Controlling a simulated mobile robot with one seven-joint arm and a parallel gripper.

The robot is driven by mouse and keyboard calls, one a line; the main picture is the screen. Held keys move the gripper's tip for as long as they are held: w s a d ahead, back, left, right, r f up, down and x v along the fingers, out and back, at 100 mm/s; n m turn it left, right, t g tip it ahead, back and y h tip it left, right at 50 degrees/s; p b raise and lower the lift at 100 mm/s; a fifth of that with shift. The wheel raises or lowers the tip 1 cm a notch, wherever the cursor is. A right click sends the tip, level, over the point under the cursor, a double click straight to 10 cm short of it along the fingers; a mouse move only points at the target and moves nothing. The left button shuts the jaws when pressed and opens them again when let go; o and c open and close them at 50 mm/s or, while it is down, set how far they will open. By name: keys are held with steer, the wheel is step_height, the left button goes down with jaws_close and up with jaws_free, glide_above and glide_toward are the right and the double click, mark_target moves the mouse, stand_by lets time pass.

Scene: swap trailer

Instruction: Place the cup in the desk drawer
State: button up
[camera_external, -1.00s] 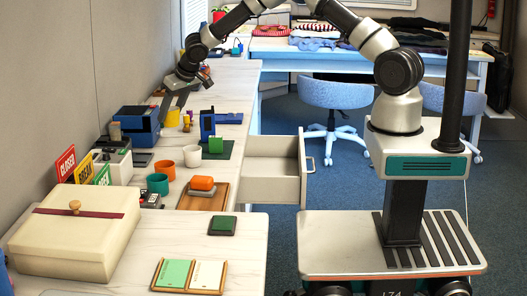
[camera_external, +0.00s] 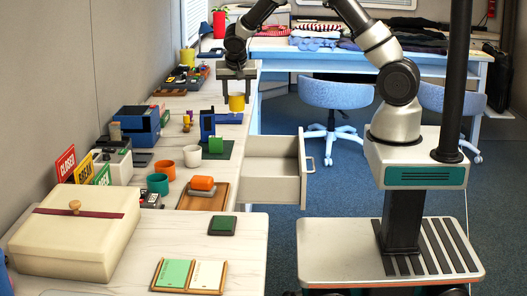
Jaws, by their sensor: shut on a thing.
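My gripper (camera_external: 237,91) points down over the right edge of the long desk. It is shut on a yellow cup (camera_external: 236,103), held upright above the desk top. The desk drawer (camera_external: 273,180) is pulled open to the right, below and to the right of the cup and nearer the camera. The part of its inside that shows looks empty; its near part is hidden behind the drawer's wall. A white cup (camera_external: 192,156), an orange cup (camera_external: 165,170) and a teal cup (camera_external: 157,184) stand on the desk.
A blue device (camera_external: 207,123) and a green block (camera_external: 215,145) stand near the drawer. A wooden tray (camera_external: 187,203) holds an orange block (camera_external: 202,183). A large cream box (camera_external: 75,245) fills the near left. A blue chair (camera_external: 335,95) stands beyond the drawer.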

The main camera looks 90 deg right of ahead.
steer(key=s+d+r+m+g+y+b, duration=0.15)
steer(key=s+m, duration=0.25)
steer(key=s, duration=0.4)
steer(key=s+d+r+m+g, duration=0.1)
steer(key=s+m+g, duration=0.2)
steer(key=s+m, duration=0.35)
steer(key=shift+n, duration=0.85)
steer(key=f, duration=1)
steer(key=s+f+b, duration=0.1)
steer(key=f, duration=0.9)
steer(key=f+b, duration=0.1)
steer(key=f, duration=1)
steer(key=shift+s+d+f, duration=0.1)
steer(key=shift+s+d, duration=0.05)
steer(key=shift+s, duration=0.2)
steer(key=shift+b, duration=0.3)
steer(key=shift+f, duration=0.2)
steer(key=o, duration=0.8)
steer(key=shift+r, duration=0.1)
